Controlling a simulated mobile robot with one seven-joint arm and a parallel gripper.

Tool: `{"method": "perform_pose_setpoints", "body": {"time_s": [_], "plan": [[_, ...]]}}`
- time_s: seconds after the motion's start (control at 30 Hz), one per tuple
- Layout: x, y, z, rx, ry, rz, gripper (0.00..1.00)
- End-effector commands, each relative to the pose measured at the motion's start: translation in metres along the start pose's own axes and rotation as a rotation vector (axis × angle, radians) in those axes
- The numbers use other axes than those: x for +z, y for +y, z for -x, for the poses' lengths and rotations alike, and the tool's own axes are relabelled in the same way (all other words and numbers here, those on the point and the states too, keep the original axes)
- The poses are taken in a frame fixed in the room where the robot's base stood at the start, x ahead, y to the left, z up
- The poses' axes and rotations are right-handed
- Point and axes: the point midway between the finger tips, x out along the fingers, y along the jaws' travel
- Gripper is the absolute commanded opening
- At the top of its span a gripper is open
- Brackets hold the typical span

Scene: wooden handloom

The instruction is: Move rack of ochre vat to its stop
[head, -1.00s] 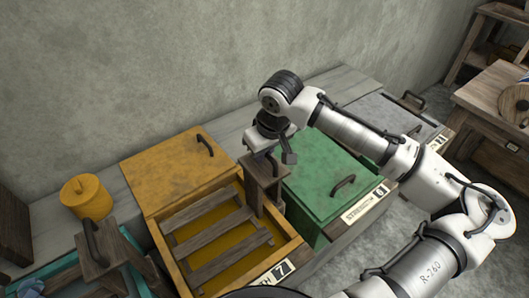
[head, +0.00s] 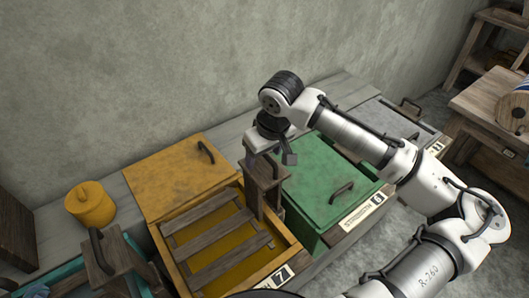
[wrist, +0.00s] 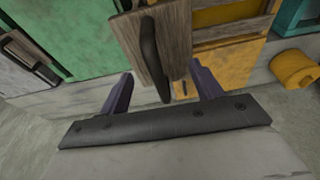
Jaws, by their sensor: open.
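The ochre vat (head: 184,279) stands open in the head view, its yellow lid (head: 175,178) tipped back behind it. Its rack of grey wooden slats (head: 206,232) lies within the vat's walls, over a yellow inside. A wooden upright (head: 268,190) stands at the rack's right side. In the wrist view this upright (wrist: 181,35) carries a dark curved handle (wrist: 149,48). My gripper (wrist: 162,78) is open, with one finger on each side of the handle's lower end. Whether a finger touches it I cannot tell. In the head view my gripper (head: 268,155) partly hides the upright's top.
A green vat (head: 328,185) with a closed lid adjoins on the right. A teal vat (head: 70,278) with another wooden upright (head: 105,255) is on the left. A yellow canister (head: 90,205) stands on the ledge. The wall rises behind; grey floor is open at lower right.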

Motion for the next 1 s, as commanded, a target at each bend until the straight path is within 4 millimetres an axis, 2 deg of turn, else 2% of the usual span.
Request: {"method": "perform_pose_setpoints", "body": {"time_s": [0.03, 0.2, 0.47, 0.9, 1.0], "plan": [[0.000, 0.000, 0.000, 0.000, -0.001, 0.000, 0.71], [0.000, 0.000, -0.001, 0.000, -0.001, 0.000, 0.91], [0.000, 0.000, 0.001, -0.001, -0.001, 0.000, 0.91], [-0.013, 0.000, 0.051, -0.002, -0.001, 0.000, 0.91], [-0.015, 0.000, 0.057, 0.000, 0.000, 0.000, 0.91]]}}
